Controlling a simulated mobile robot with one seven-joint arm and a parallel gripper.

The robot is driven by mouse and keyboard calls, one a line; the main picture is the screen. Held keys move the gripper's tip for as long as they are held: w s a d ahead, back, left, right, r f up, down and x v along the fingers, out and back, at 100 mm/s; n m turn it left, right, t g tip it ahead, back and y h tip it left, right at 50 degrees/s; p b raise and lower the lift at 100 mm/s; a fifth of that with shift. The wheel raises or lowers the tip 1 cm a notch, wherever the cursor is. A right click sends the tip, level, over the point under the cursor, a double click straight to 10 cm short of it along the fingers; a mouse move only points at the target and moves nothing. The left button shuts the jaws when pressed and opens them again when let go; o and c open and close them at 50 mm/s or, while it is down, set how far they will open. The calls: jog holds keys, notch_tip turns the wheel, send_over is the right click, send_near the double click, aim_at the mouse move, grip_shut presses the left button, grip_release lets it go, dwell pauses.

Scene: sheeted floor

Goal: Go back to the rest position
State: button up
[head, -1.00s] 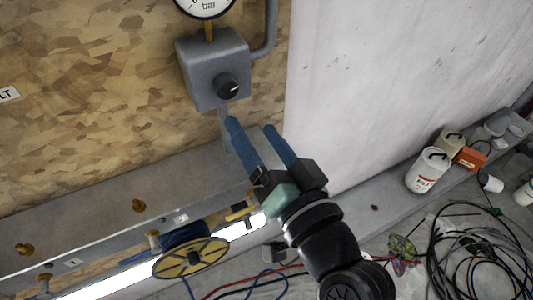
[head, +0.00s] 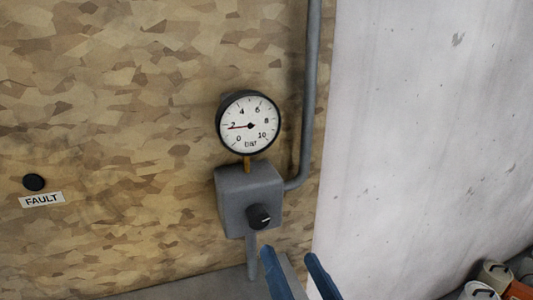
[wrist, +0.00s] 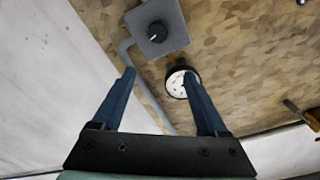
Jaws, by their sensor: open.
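My gripper (head: 293,268) shows at the bottom of the head view, with only its two blue fingers in the picture. The fingers are apart and nothing is between them. In the wrist view my gripper (wrist: 160,90) points at the board, open and empty. A grey regulator box (head: 232,200) with a black knob (head: 259,217) is on the board above the fingers, apart from them as far as I can tell. A round gauge (head: 248,122) sits above the box, its red needle near 2 bar. The gauge also shows behind the right finger in the wrist view (wrist: 176,84).
A grey pipe (head: 308,100) runs up the board's right edge. A pale wall (head: 420,130) stands to the right. A black round part (head: 34,182) and a FAULT label (head: 41,199) are at left. Containers (head: 493,275) stand at lower right.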

notch_tip(320, 180, up, 17)
jog(key=w+a+n+t+h, duration=0.2)
jog(key=n+t, duration=0.1)
jog(key=t, duration=0.2)
jog(key=s+a+r+t+h, duration=0.1)
jog(key=s+r+t, duration=0.1)
jog(key=r, duration=0.5)
jog(key=s+a+r+t+h, duration=0.1)
jog(key=s+r+t, duration=0.1)
jog(key=r, duration=0.5)
jog(key=shift+s+a+t+h, duration=0.3)
jog(key=shift+s+h, duration=0.1)
jog(key=shift+s, duration=0.35)
jog(key=shift+f, duration=0.1)
